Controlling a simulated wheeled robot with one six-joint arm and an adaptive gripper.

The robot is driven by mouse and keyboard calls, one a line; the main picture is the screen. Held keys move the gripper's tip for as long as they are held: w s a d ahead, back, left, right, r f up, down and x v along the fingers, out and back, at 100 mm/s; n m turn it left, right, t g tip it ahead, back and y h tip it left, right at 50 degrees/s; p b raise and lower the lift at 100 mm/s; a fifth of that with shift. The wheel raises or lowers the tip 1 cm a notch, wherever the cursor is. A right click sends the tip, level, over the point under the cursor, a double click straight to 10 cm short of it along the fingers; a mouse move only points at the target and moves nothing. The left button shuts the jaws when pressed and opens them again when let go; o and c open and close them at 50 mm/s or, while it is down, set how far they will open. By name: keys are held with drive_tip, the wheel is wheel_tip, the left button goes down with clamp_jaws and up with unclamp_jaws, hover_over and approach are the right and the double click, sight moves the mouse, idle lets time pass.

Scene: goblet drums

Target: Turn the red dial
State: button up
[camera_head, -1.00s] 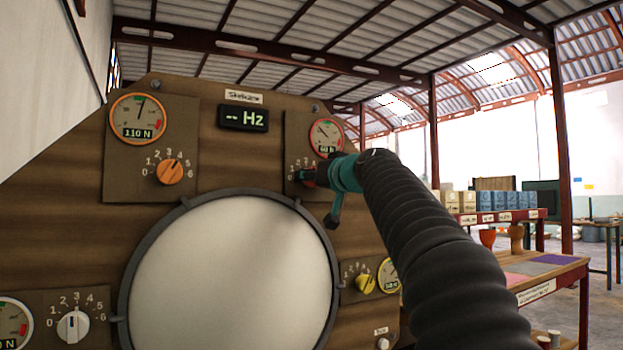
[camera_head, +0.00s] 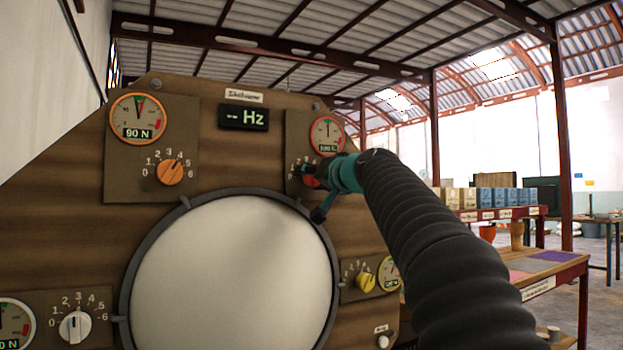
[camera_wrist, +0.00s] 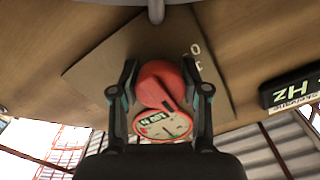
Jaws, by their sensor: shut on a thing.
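The red dial (camera_wrist: 158,84) sits between my gripper's two fingers in the wrist view, with a dark pointer line across its face. My gripper (camera_wrist: 159,72) is shut on it. In the head view the red dial (camera_head: 311,182) shows only as a small patch, mostly hidden behind my gripper (camera_head: 308,176). A red-rimmed gauge (camera_head: 327,134) sits on the same panel just above the dial. Its needle points nearly straight up, and its readout is too small to read surely.
An orange dial (camera_head: 170,171) with a gauge reading 90 N is at upper left. A white dial (camera_head: 75,326) is at lower left and a yellow dial (camera_head: 366,282) at lower right. A large round drumhead (camera_head: 230,275) fills the middle. A dark Hz display (camera_head: 243,118) is above it.

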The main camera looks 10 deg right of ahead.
drive_tip(key=shift+r, duration=0.1)
drive_tip(key=o, duration=1.2)
drive_tip(key=shift+c, duration=0.2)
drive_tip(key=v, duration=1.2)
